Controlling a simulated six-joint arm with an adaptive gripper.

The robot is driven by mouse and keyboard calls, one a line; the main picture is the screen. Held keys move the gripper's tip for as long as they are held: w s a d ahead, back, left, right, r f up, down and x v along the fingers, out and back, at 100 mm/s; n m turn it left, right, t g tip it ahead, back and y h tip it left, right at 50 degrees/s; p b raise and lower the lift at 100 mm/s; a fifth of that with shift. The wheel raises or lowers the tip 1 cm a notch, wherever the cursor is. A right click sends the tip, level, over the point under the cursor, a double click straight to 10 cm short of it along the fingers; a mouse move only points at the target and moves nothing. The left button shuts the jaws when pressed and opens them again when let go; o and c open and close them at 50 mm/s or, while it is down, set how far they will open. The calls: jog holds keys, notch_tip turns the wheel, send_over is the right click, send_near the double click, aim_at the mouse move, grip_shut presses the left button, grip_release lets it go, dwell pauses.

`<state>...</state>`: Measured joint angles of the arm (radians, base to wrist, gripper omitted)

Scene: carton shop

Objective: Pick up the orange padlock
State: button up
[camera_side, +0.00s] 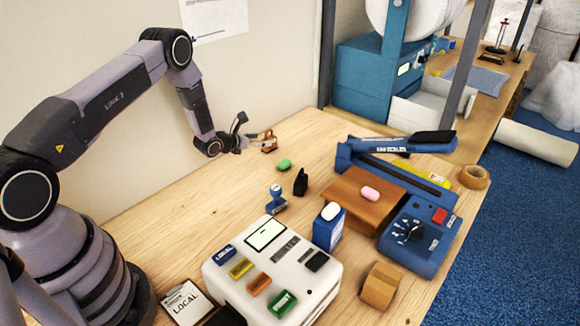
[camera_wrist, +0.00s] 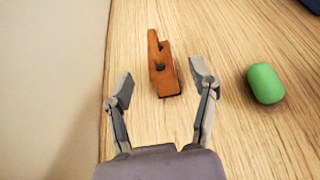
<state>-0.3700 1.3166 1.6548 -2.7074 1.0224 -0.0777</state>
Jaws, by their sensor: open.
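The orange padlock (camera_side: 269,145) stands on the wooden table near the wall, at the far end of my arm in the side view. In the wrist view the padlock (camera_wrist: 163,80) is orange-brown with dark spots, and its narrow end points away from me. My gripper (camera_side: 246,137) is open beside it. In the wrist view the fingers of my gripper (camera_wrist: 161,76) are spread to the left and right of the padlock, with gaps on both sides. I cannot tell the exact height of the fingertips over the table.
A green rounded object (camera_wrist: 265,83) lies right of the fingers; it also shows in the side view (camera_side: 284,165). A blue stamp (camera_side: 277,199) and a small black object (camera_side: 300,182) stand nearer. The wall (camera_wrist: 45,90) is close on the left.

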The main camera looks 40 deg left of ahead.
aim_at(273, 139)
jog(key=shift+x, duration=3.05)
jog(key=shift+f, duration=0.1)
grip_shut()
